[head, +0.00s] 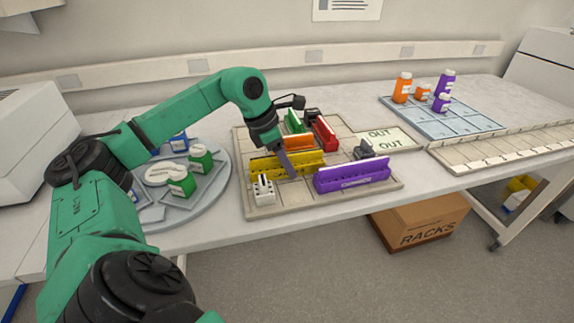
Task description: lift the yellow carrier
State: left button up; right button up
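The yellow carrier (307,164) is a long, low block lying on the beige gridded board (285,207) in the middle of the table. My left gripper (288,170) reaches down from above at the carrier's middle, and its grey fingers cover part of it. The carrier appears to rest on the board. I cannot tell whether the fingers are shut on it or apart. My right gripper is not in view.
A purple carrier (352,176) lies close at the right front, and an orange one (298,142) and a red one (325,134) lie behind. A white block (263,190) stands at the left front. A round tray (222,190) with green bottles is at left.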

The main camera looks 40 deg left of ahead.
pick_arm(q)
grip_shut()
jog(key=shift+r, duration=0.15)
